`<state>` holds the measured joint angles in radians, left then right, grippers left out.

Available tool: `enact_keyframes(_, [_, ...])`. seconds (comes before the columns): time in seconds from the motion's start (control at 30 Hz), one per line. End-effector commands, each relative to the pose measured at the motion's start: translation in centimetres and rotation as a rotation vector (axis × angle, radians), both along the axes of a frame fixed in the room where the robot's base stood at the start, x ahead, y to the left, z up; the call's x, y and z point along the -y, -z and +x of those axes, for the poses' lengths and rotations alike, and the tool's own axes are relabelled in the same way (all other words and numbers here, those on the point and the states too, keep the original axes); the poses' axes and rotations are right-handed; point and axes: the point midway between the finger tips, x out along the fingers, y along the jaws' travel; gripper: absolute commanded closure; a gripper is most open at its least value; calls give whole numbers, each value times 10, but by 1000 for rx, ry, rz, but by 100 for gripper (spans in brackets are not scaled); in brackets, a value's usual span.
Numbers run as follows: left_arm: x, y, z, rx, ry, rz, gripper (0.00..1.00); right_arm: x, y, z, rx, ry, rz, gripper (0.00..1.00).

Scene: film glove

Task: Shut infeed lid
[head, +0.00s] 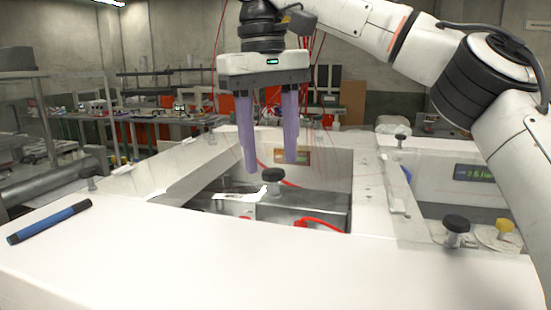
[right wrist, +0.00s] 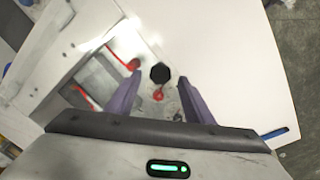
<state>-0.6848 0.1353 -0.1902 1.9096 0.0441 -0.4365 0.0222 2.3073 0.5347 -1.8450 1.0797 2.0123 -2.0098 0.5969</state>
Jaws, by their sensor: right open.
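My right gripper (head: 271,166) hangs down over the opening in the white machine top, its two purple fingers open and empty. A black knob (head: 273,175) stands just below and between the fingertips. In the right wrist view the knob (right wrist: 160,73) shows ahead, between the fingers of my gripper (right wrist: 160,82). I cannot tell whether the fingers reach down around it or stay above it. Clear panels lie around the opening, with a slanted one (head: 190,165) at the left. I cannot tell for certain which is the infeed lid. My left gripper is out of view.
The white machine top (head: 300,270) is clear in front. A blue marker-like stick (head: 50,222) lies at its left. Red parts (head: 315,223) show inside the opening. Benches fill the background.

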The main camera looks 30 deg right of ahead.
Motion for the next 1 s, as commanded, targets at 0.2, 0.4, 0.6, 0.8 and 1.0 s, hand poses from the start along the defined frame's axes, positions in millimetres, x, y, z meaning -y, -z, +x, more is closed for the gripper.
enact_keyframes(0.2, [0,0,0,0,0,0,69,7,18,-3,-1,10,0,53])
enact_keyframes(0.4, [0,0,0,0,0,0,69,7,19,-3,1,13,-1,53])
enact_keyframes(0.6, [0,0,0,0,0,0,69,7,19,-3,0,12,-1,68])
enact_keyframes(0.8, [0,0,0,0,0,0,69,7,19,-3,0,12,-1,100])
enact_keyframes(1.0, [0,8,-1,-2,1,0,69,4,29,-2,7,4,6,100])
